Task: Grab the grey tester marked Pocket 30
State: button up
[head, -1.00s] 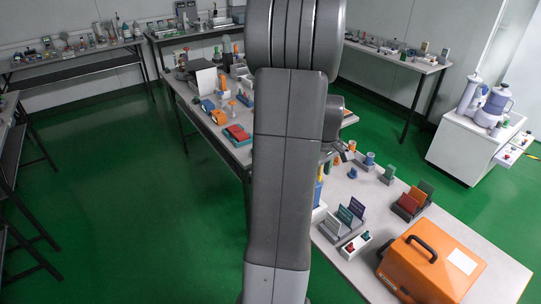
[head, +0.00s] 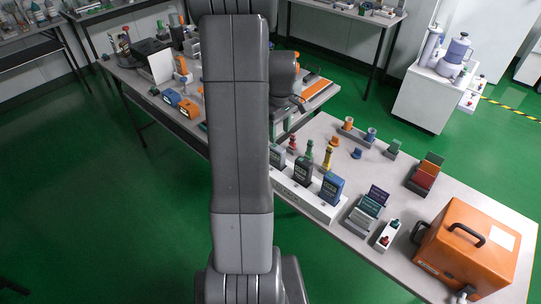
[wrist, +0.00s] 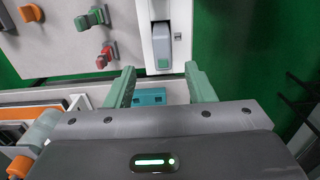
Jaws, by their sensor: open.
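A grey tester (wrist: 160,42) with a green patch at its lower end sits in a white holder (wrist: 149,14) in the wrist view; I cannot read any marking on it. My gripper (wrist: 161,84) is open and empty, its two green fingers apart just below the tester in the picture, touching nothing that I can see. In the head view a long white rack (head: 312,203) holds a dark tester (head: 303,170) and a blue tester (head: 331,187). Another tester (head: 277,156) at its left end is partly hidden behind my arm. Their markings are too small to read.
Red, green and yellow pieces (head: 327,158) stand behind the rack. A card holder (head: 368,206), a small white switch box (head: 387,236) and an orange case (head: 467,248) stand to its right. In the wrist view, a teal block (wrist: 149,97) shows between the fingers.

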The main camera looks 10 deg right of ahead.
aim_at(279, 148)
notch_tip(279, 148, down, 7)
jog(key=shift+s+f, duration=0.1)
jog(key=shift+f, duration=0.1)
jog(key=shift+a+f+p, duration=0.2)
jog(key=shift+f+p, duration=0.6)
jog(key=shift+f, duration=1.8)
grip_shut()
jog(key=shift+r, duration=0.15)
